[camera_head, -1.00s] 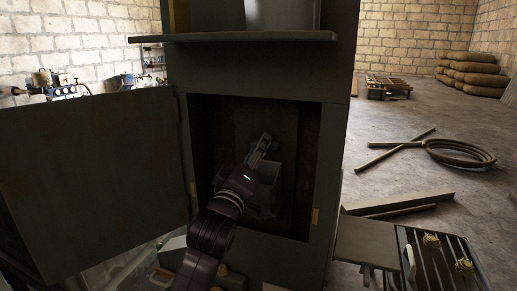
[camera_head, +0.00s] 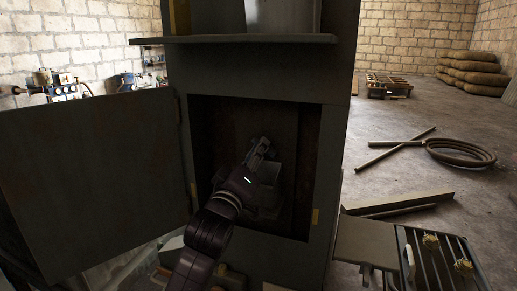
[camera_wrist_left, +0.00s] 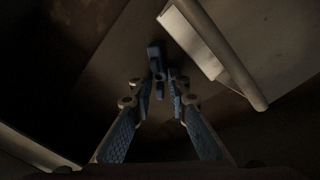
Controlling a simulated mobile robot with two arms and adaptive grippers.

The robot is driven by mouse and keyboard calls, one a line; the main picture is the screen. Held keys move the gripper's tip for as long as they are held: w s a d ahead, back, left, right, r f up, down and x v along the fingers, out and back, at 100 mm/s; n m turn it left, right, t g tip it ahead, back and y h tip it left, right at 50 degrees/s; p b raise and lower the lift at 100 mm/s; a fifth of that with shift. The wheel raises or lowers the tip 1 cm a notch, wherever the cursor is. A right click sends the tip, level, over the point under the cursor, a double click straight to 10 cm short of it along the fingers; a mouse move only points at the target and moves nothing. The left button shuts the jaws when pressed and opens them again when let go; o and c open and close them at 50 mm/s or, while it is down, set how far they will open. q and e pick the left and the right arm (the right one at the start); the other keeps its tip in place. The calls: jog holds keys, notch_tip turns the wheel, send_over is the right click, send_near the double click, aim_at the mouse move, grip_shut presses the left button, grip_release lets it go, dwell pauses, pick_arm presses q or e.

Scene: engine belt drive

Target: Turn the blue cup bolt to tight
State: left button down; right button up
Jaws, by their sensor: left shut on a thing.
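The blue cup bolt (camera_wrist_left: 155,57) shows in the left wrist view as a small, dark blue upright piece at the fingertips of my left gripper (camera_wrist_left: 161,88). The fingers are closed around its lower part, which they partly hide. In the head view my left gripper (camera_head: 260,153) reaches into the dark opening of the cabinet (camera_head: 270,88). The bolt cannot be made out there. My right gripper is in neither view.
A grey box-like part (camera_head: 268,172) stands inside the cabinet close beside my gripper. A pale block and bar (camera_wrist_left: 205,45) lie near the fingers in the wrist view. The open cabinet door (camera_head: 90,175) fills the left. The opening's side walls are close.

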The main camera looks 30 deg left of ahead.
pick_arm(q)
jog(key=m+h+p, duration=0.1)
jog(key=m+p, duration=0.3)
jog(key=m, duration=0.2)
jog(key=m+g+h+p, duration=0.1)
jog(key=m+h+p, duration=0.1)
jog(key=m, duration=0.5)
jog(key=m+g+h+p, duration=0.1)
jog(key=m+p, duration=0.4)
jog(key=m, duration=0.1)
jog(key=shift+a+r+h+p, duration=0.1)
jog(key=shift+r+h+p, duration=0.2)
jog(key=shift+f+m, duration=0.15)
jog(key=shift+m, duration=0.15)
jog(key=c, duration=2)
grip_release()
jog(key=shift+o, duration=0.9)
jog(key=shift+a, duration=0.15)
jog(key=s, duration=1.2)
jog(key=shift+f, duration=0.15)
